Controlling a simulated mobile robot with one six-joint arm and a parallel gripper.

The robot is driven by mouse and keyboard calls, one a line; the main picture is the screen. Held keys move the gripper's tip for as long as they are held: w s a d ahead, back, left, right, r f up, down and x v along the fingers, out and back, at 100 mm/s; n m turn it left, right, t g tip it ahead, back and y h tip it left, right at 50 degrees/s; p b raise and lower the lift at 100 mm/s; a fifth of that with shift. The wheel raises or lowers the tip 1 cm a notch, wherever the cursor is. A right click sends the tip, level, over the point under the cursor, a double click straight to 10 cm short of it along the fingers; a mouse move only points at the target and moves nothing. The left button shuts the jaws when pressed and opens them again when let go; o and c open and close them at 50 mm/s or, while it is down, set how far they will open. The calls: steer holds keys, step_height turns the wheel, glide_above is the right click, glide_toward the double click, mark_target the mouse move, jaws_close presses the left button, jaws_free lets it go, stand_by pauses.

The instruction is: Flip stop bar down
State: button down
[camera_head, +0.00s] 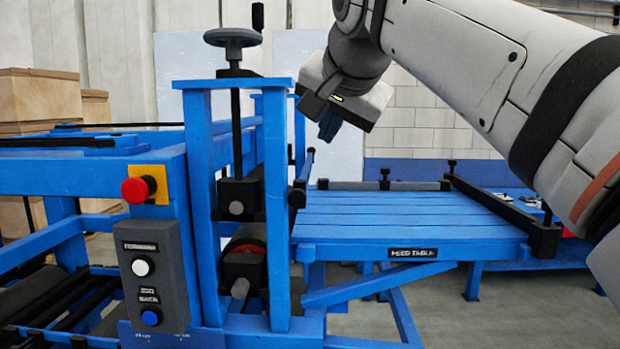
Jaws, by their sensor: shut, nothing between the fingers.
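My gripper (329,128) points down above and slightly right of the bar's upper end. Its dark blue fingers are shut with nothing between them. The fingers appear apart from the bar, but I cannot judge the depth between them. Part of the bar's far side is hidden by the frame post.
The blue roller frame (278,210) with a black handwheel (233,38) stands left of the table. A control box (153,275) and a red emergency button (135,190) are on the near side. Black rails (500,212) edge the table; its slatted top is clear.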

steer(key=shift+f, duration=0.1)
steer(key=s+a+f+p+x, duration=0.1)
steer(key=x, duration=1.1)
steer(key=shift+a+f, duration=0.25)
steer(key=shift+f, duration=0.35)
steer(key=shift+s+f, duration=0.1)
step_height(320, 180, down, 8)
steer(key=b, duration=0.6)
steer(key=shift+b, duration=0.35)
